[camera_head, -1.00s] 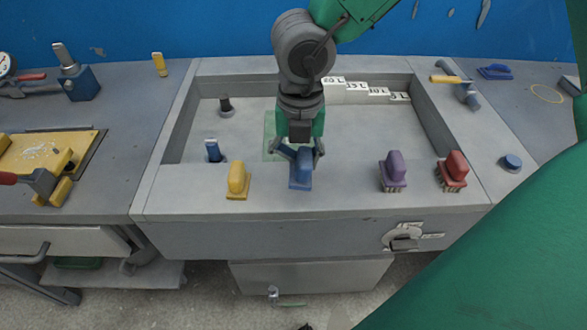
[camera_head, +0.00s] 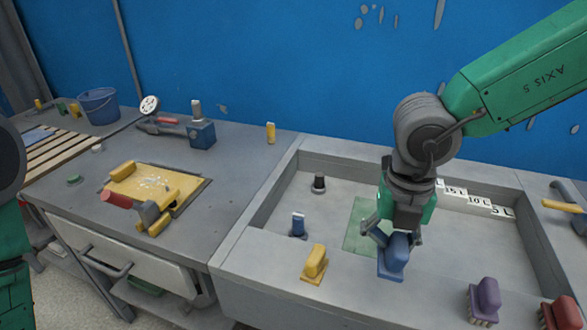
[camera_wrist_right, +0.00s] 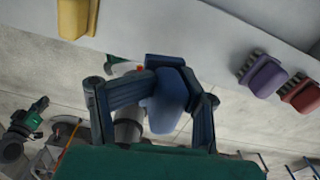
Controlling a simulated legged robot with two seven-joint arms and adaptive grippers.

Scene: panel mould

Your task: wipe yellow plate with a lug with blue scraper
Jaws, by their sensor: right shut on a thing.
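The yellow plate (camera_head: 178,188) lies on the grey bench at the left in the head view, with white specks on its face. A yellow lug (camera_head: 123,170) stands at its far left corner. My right gripper (camera_head: 394,238) is over the front rim of the grey basin, shut on the blue scraper (camera_head: 394,262). The scraper also shows between the fingers in the right wrist view (camera_wrist_right: 167,103). I cannot tell whether it still touches the rim. My left gripper is out of view; only part of my left arm shows at the left edge.
A red-handled clamp (camera_head: 148,213) sits at the plate's near edge. A blue block (camera_head: 201,133) and a dial gauge (camera_head: 149,105) stand behind the plate. Bench between plate and basin is clear.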

